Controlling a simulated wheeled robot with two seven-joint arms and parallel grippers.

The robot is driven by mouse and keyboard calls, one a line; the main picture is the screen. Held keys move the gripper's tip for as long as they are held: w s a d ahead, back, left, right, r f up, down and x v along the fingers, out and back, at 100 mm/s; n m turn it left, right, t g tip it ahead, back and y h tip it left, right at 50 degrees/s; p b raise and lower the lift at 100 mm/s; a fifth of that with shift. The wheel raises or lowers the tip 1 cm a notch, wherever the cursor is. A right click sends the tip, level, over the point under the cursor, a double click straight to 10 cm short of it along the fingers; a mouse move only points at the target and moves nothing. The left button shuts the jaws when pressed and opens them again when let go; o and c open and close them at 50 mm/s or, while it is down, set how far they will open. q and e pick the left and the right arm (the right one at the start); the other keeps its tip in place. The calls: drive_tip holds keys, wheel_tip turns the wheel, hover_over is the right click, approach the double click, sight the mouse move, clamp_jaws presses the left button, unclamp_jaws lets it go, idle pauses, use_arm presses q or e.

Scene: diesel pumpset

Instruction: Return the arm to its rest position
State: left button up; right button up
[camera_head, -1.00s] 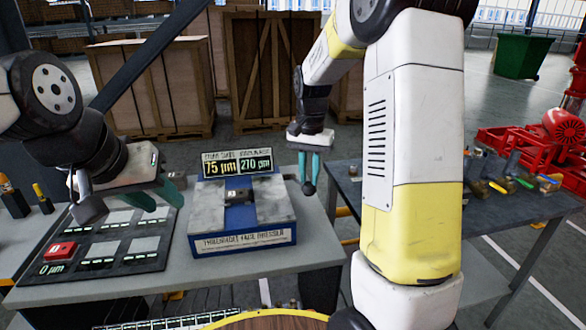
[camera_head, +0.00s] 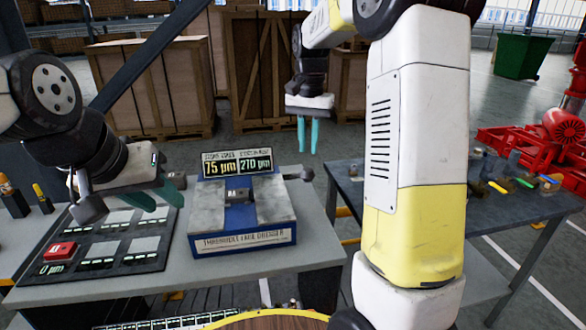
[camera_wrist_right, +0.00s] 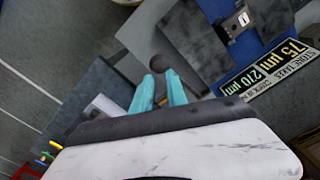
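My right gripper (camera_head: 308,135) hangs with its teal fingers pointing down above the right side of the blue and grey dresser (camera_head: 243,230). Its fingers are apart and nothing is between them. A dark ball-ended lever (camera_head: 305,175) sticks out at the dresser's right side, below the fingertips. In the right wrist view the dark ball (camera_wrist_right: 160,64) shows beyond the open fingers (camera_wrist_right: 160,92), clear of them. My left gripper (camera_head: 157,198) is at the left, above the dark panel, with its teal fingers apart and empty.
A dark panel (camera_head: 145,262) with pale pads and a red block (camera_head: 60,250) lies at left. A second table (camera_head: 500,220) holds small parts. Wooden crates (camera_head: 262,75) stand behind.

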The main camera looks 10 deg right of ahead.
drive_tip(key=s+a+r+n+t+y, duration=0.1)
drive_tip(key=s+n+t, duration=0.2)
drive_tip(key=s, duration=0.9)
drive_tip(key=s+a+r+n+t+y, duration=0.1)
drive_tip(key=s+r+n+t, duration=0.1)
drive_tip(key=s, duration=1)
drive_tip(key=shift+s+n+t, duration=0.2)
drive_tip(key=shift+n+t, duration=0.4)
drive_tip(key=shift+a, duration=0.1)
